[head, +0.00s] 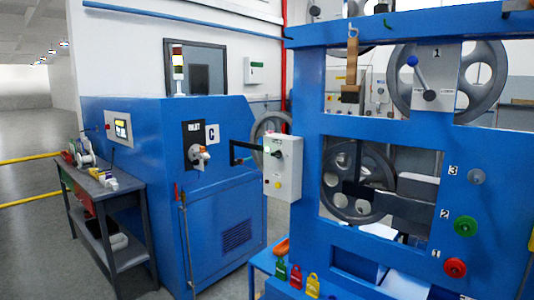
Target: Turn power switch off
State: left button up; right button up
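No part is plainly labelled as the power switch. A light grey control box (285,181) sits between the blue cabinet and the blue frame, on a black bracket (237,152). The knob's setting is too small to read. On the blue cabinet, a black panel (188,133) carries an orange and white fitting (198,153) beside a "C" label (212,134). Neither of my grippers is in view.
The blue cabinet (150,180) stands at left, with a grey cart (118,257) of tools in front. The blue frame (310,130) at right holds large grey pulleys (478,75) and green (465,226) and red (455,267) knobs. Open floor (28,245) lies far left.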

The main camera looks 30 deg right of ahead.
aim_at(278, 155)
jog(key=z, duration=0.3)
jog(key=i, duration=1.15)
jog(key=z, duration=1.1)
jog(key=i, duration=0.45)
jog(key=z, duration=0.2)
jog(key=k, duration=0.95)
jog(key=z, duration=0.2)
jog(key=i, duration=0.95)
jog(key=u, duration=0.1)
